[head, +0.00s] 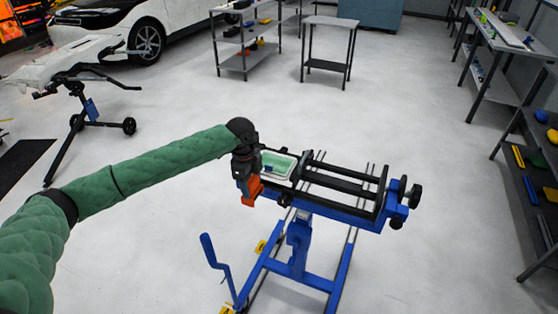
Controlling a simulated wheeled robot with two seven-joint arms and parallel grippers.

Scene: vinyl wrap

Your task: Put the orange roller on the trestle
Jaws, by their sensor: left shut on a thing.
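A blue stand with dark parallel bars across its top, which I take for the trestle (372,216), stands right of centre in the head view. My left gripper (249,186) points down at the left end of its top. It is shut on an orange piece that looks like the orange roller (252,193); the fingers hide part of it. I cannot tell whether the piece touches the stand. A white-rimmed tray with a green inside (279,163) sits on the stand's left end, just right of the gripper. My right gripper is not in view.
A black wheeled stand (76,125) with a white panel is at left. A white car (150,30), a grey shelf unit (247,63) and a small table (330,22) stand behind. Shelves (535,190) with tools line the right. The grey floor (440,150) between is clear.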

